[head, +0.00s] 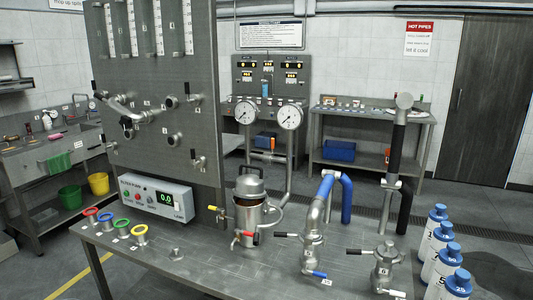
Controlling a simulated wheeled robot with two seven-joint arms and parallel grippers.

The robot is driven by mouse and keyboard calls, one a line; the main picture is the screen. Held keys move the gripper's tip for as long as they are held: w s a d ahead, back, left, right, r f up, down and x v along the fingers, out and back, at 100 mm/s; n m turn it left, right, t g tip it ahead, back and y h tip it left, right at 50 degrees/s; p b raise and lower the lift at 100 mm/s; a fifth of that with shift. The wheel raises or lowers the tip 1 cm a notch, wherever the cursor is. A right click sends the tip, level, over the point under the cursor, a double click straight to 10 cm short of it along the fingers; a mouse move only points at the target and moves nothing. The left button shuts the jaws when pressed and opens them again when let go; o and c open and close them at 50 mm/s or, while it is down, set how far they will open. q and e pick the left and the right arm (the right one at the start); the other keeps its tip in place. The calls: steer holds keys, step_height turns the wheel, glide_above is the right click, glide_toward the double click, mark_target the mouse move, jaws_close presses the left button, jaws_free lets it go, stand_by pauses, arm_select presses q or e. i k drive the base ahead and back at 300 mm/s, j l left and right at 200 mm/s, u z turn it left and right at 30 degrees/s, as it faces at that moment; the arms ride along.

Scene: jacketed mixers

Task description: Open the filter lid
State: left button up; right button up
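A steel canister that looks like the filter (248,222) stands upright on the grey bench, a little left of the middle of the head view. Its domed lid (249,186) sits on top, with a dark handle above it, and looks closed. I cannot make out any lid clamp at this size. Neither of my grippers is in view.
A tall grey panel (170,90) and a control box (156,198) reading 0.0 stand left of the canister. Pipework with a blue section (327,186) and a steel valve (386,265) stand to the right. Blue-capped bottles (441,255) line the right end.

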mark_target(249, 179)
steer(key=i+l+u, duration=0.5)
steer(key=l, duration=0.15)
steer(key=l+u, duration=0.25)
steer(key=l, duration=0.15)
steer(key=i, duration=0.05)
